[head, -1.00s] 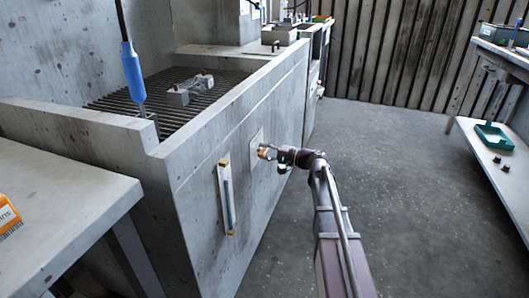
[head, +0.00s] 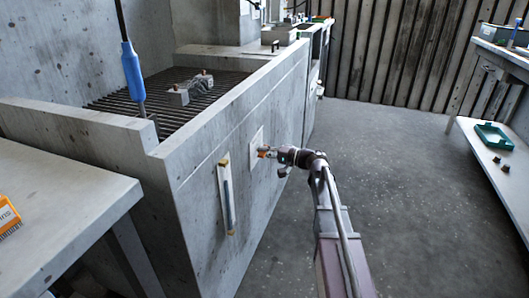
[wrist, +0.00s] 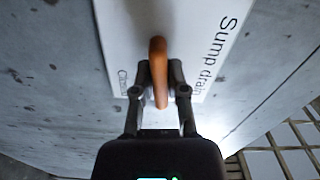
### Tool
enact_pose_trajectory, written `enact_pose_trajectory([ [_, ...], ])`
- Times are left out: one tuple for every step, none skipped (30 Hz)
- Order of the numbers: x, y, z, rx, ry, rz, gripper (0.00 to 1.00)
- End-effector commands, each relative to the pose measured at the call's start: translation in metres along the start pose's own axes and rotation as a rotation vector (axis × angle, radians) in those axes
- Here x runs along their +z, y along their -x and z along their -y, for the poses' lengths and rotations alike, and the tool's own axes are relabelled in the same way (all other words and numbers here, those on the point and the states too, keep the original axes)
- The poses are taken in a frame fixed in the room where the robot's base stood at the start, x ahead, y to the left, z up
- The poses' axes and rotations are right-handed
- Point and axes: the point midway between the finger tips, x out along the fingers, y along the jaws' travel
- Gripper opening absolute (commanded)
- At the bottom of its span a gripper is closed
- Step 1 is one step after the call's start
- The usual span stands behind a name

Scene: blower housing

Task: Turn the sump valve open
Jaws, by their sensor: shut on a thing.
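The sump valve shows in the wrist view as an orange lever handle (wrist: 158,50) standing out from a white plate (wrist: 205,30) marked "Sump drain". My gripper (wrist: 160,92) is shut on this handle, with one finger on each side of it. In the wrist view the handle runs nearly in line with my fingers. In the head view my gripper (head: 270,153) is at the side wall of the concrete tank, in front of the small white plate (head: 256,138). Only a small orange bit of the handle (head: 263,150) shows there; the valve body is hidden.
A sight gauge (head: 227,198) is fixed on the tank wall (head: 200,210) left of my gripper. A slatted grate (head: 215,85) with a grey part (head: 179,96) lies inside the tank. The floor (head: 390,190) to the right is clear, up to a bench with a green tray (head: 494,136).

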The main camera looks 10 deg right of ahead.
Motion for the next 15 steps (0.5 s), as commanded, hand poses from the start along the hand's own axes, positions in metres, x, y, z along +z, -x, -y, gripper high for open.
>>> enact_pose_trajectory([
  [0.0002,-0.0009,0.0001,0.000,0.031,0.001,0.00],
  [0.0001,-0.0009,0.0001,0.000,0.053,0.001,0.00],
  [0.0002,-0.0010,0.0001,0.000,0.084,0.001,0.00],
  [0.0002,-0.0010,0.0001,0.000,0.108,0.001,0.00],
  [0.0001,-0.0010,0.0001,0.000,0.133,0.001,0.00],
  [0.0001,-0.0010,0.0001,-0.001,0.168,0.001,0.00],
  [0.0001,-0.0010,0.0001,-0.001,0.195,0.001,0.00],
  [0.0002,-0.0011,0.0001,-0.001,0.223,0.001,0.00],
  [0.0001,-0.0011,0.0001,-0.001,0.260,0.001,0.00],
  [0.0001,-0.0011,0.0001,-0.001,0.289,0.001,0.00],
  [0.0002,-0.0012,0.0001,-0.001,0.318,0.001,0.00],
  [0.0002,-0.0012,0.0001,-0.001,0.355,0.002,0.00],
  [0.0002,-0.0012,0.0001,-0.001,0.384,0.002,0.00],
  [0.0002,-0.0012,0.0001,-0.001,0.413,0.002,0.00],
  [0.0002,-0.0012,0.0001,-0.001,0.450,0.002,0.00],
])
